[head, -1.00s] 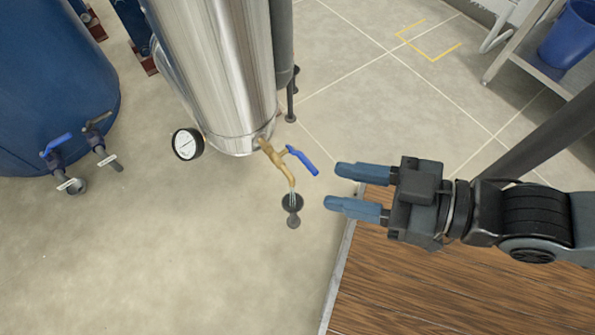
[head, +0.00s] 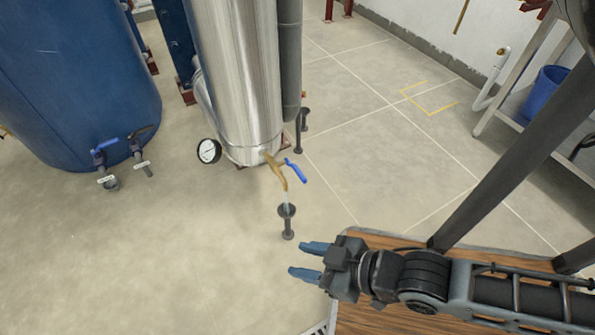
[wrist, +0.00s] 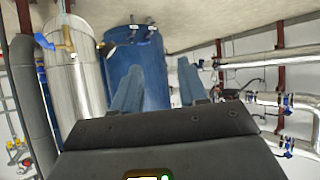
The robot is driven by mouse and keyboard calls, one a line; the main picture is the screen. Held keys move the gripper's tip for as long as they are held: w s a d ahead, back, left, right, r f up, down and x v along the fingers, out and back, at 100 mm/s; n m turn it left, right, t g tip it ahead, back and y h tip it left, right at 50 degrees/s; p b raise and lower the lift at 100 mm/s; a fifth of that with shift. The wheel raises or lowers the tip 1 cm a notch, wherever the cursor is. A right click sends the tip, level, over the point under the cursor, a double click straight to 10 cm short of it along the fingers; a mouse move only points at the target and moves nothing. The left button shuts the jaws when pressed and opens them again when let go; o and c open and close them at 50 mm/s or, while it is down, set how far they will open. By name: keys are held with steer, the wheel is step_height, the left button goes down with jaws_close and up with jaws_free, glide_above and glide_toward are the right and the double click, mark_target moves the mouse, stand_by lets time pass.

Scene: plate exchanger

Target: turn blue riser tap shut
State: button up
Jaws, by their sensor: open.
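A brass tap (head: 277,172) with a blue lever (head: 296,171) sits low on the shiny steel column (head: 240,80). A thin stream runs from its spout into a dark floor funnel (head: 287,211). In the wrist view the brass tap (wrist: 66,47) and its blue lever (wrist: 43,41) show at the upper left. My gripper (head: 298,260) is open and empty, apart from the tap, below and slightly right of it in the head view. Its two blue fingers also show in the wrist view (wrist: 159,68). The blue tank (head: 70,75) carries another blue-levered tap (head: 104,150) and a dark-levered one (head: 138,141).
A round gauge (head: 208,151) sticks out left of the column. A dark pipe (head: 290,60) runs along its right side. A wooden platform (head: 385,240) lies under my arm. A shelf with a blue bucket (head: 546,92) stands at right.

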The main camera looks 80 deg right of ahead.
steer(key=w+d+f+m+g+h+p, duration=0.1)
steer(key=w+d+f+m+g+p, duration=0.1)
steer(key=w+d+f+g+p, duration=0.25)
step_height(320, 180, up, 3)
steer(key=m+g+y+p, duration=0.3)
steer(key=m+g+p, duration=0.35)
steer(key=p, duration=0.95)
glide_above(300, 173)
steer(key=shift+n, duration=0.35)
steer(key=shift+d+f+b, duration=0.15)
steer(key=shift+f+b, duration=1.25)
steer(key=shift+f, duration=2.55)
jaws_close()
